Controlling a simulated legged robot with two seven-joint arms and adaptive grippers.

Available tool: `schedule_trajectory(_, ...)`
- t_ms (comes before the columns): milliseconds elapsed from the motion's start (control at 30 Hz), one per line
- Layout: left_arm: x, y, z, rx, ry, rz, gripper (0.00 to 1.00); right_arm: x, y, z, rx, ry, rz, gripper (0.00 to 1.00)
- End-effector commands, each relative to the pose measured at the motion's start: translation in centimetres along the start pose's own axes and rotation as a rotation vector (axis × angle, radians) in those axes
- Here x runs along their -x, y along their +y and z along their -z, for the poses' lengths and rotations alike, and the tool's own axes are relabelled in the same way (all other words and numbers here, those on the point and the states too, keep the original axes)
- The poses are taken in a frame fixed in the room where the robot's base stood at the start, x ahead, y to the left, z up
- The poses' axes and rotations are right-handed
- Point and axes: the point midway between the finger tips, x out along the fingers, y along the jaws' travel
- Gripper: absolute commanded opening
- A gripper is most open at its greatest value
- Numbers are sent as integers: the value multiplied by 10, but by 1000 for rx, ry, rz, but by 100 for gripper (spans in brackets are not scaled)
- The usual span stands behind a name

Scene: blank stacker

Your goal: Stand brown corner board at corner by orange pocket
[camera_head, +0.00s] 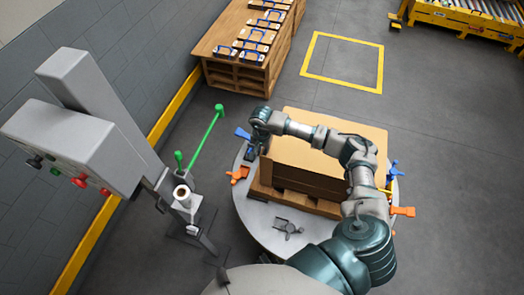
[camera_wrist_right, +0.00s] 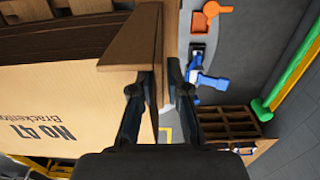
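My right gripper (camera_wrist_right: 160,88) is shut on a brown corner board (camera_wrist_right: 148,45), with a finger on each side of it. The board is hard to make out in the head view. My left gripper is out of view.
The carton sits on a wooden pallet (camera_head: 290,200) on a round grey turntable (camera_head: 262,232). Another orange pocket (camera_head: 403,211) and blue pocket (camera_head: 394,170) are at the right. A grey machine column (camera_head: 105,115) and green bar (camera_head: 206,138) stand left.

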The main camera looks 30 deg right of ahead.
Motion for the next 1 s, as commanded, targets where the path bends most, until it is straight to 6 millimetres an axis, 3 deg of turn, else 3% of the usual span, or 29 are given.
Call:
schedule_trajectory(433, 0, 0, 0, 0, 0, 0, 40, 7, -1, 1, 0, 1, 2, 36)
schedule_trajectory(800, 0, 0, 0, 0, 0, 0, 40, 83, -1, 2, 0, 2, 4, 36)
schedule_trajectory(1000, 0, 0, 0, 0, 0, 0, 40, 112, 0, 2, 0, 0, 2, 36)
